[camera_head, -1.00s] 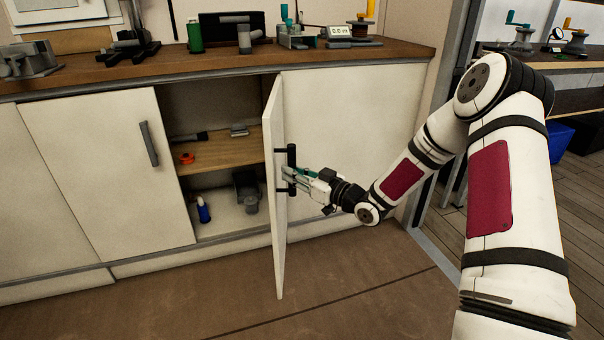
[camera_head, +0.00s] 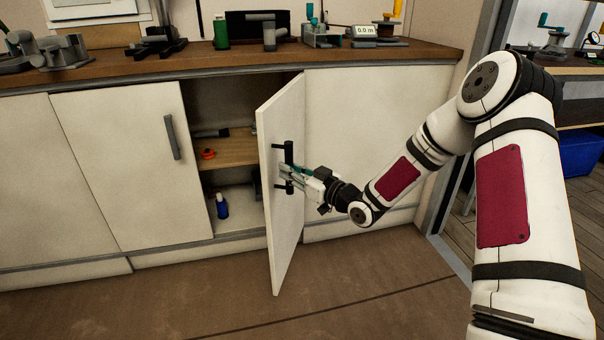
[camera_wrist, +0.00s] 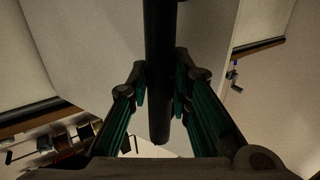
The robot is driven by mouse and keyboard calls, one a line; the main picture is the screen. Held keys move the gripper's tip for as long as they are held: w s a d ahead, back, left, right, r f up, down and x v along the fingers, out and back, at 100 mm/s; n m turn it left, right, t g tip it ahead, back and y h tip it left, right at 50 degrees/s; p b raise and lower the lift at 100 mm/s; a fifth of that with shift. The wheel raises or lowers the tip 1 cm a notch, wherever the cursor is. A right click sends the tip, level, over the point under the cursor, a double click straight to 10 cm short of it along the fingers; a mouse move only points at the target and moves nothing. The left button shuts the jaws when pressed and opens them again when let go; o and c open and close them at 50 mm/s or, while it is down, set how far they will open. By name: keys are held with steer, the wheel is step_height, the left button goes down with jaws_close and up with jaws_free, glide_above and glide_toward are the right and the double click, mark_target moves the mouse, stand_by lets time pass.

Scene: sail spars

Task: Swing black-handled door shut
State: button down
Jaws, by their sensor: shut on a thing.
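The black-handled door (camera_head: 282,225) is a white cabinet door standing open in the head view, swung out from the cabinet front. Its black bar handle (camera_head: 289,155) is upright on the door's right-hand face. My gripper (camera_head: 287,177) is at this handle and shut on it. In the wrist view, the handle (camera_wrist: 160,70) runs down between the two green-padded fingers of my gripper (camera_wrist: 160,100). The open cabinet (camera_head: 235,115) shows to the left of the door, and the door hides part of its inside.
A shelf (camera_head: 230,151) holds an orange item (camera_head: 208,154), and a blue bottle (camera_head: 222,206) stands below. A shut door with a grey handle (camera_head: 171,137) is on the left. Tools stand on the worktop (camera_head: 200,62). The floor (camera_head: 200,300) in front is clear.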

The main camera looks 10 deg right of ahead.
mark_target(272, 168)
steer(key=shift+w+a+b, duration=0.2)
steer(key=shift+w+a, duration=0.05)
steer(key=shift+a, duration=0.6)
steer(key=shift+w+a+b, duration=0.2)
steer(key=shift+w+a, duration=0.05)
steer(key=shift+a, duration=0.7)
steer(key=shift+w+a, duration=0.15)
steer(key=shift+a, duration=0.15)
steer(key=w+a+b, duration=0.3)
steer(key=w+a, duration=0.1)
steer(key=a, duration=0.3)
steer(key=shift+w, duration=0.3)
steer(key=a+b+x, duration=0.1)
steer(key=b+x, duration=0.1)
steer(key=x, duration=0.7)
steer(key=shift+s+b, duration=0.3)
steer(key=shift+s, duration=0.1)
steer(key=shift+a, duration=0.2)
